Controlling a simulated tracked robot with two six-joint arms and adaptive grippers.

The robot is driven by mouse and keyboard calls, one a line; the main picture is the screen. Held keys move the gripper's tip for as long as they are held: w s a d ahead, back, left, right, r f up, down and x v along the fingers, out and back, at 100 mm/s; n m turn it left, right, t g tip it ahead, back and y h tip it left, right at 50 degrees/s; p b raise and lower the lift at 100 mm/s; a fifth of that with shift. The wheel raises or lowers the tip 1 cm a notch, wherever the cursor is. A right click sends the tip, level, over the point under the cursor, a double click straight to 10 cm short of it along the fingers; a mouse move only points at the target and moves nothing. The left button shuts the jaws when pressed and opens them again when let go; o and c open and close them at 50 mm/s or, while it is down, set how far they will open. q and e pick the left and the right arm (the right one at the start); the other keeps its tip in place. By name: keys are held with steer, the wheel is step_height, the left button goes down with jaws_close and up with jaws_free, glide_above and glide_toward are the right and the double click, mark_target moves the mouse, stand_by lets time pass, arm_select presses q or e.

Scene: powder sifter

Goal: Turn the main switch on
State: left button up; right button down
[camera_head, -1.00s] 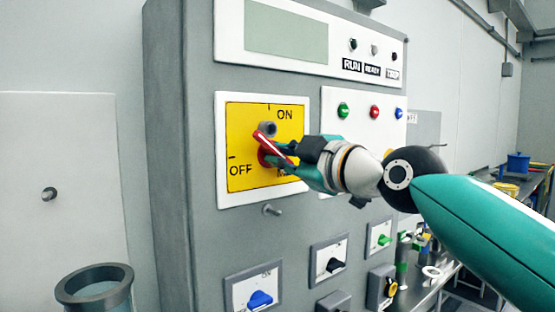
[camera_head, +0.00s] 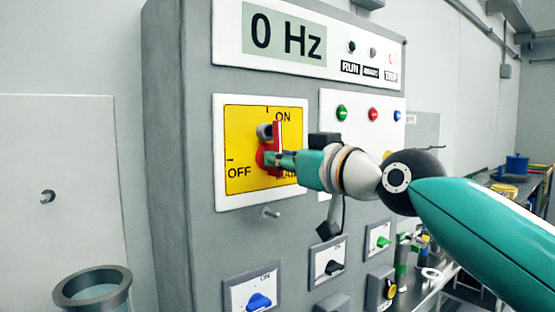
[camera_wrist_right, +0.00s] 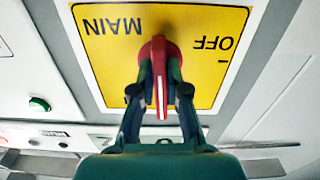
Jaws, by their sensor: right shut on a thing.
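The main switch is a red rotary handle (camera_head: 277,136) on a yellow plate (camera_head: 240,122) marked ON, OFF and MAIN. The handle stands about upright, its upper end by the ON mark. My right gripper (camera_head: 279,160) reaches it from the right and is shut on the handle. In the right wrist view the red handle (camera_wrist_right: 159,62) with its white line lies between the two fingers of the gripper (camera_wrist_right: 160,98). The gripper hides part of the MAIN lettering in the head view. My left gripper is not in view.
The display (camera_head: 285,33) above reads "0 Hz". Green, red and blue buttons (camera_head: 373,114) sit right of the yellow plate. A metal stud (camera_head: 271,212) sticks out below it. Lower switches include a blue knob (camera_head: 259,300). A round container (camera_head: 93,284) stands lower left.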

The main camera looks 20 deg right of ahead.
steer(key=shift+w+a+f+m, duration=0.1)
steer(key=shift+a+f+m, duration=0.05)
steer(key=shift+f+m, duration=0.3)
steer(key=c, duration=1.5)
jaws_free()
steer(key=shift+o, duration=0.2)
steer(key=shift+r, duration=0.15)
steer(key=shift+s+r, duration=0.1)
steer(key=shift+s, duration=0.1)
steer(key=v, duration=1.1)
steer(key=shift+s+d, duration=0.2)
steer(key=shift+s, duration=0.15)
